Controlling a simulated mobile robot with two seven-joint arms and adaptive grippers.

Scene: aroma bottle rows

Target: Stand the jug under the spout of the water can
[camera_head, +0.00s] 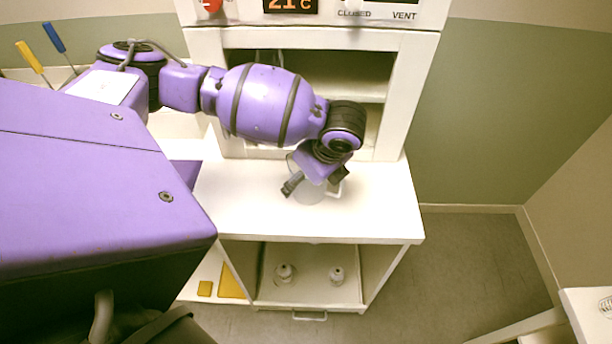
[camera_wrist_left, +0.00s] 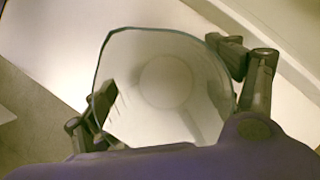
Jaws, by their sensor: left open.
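A clear glass jug (camera_head: 306,190) stands on the white counter, partly hidden by my left gripper (camera_head: 315,181). Its handle shows at its right side in the head view. In the left wrist view the jug (camera_wrist_left: 165,90) fills the middle, with its round base seen through the open top. The left gripper (camera_wrist_left: 170,90) is open, with one finger on each side of the jug; I cannot tell whether they touch it. The water can is not in view. My right gripper is not in view.
The white counter (camera_head: 250,212) is bare around the jug. A white cabinet with an open front (camera_head: 212,90) stands behind it. Below, an open shelf (camera_head: 308,284) holds two small white items. A white surface (camera_head: 590,312) is at the lower right.

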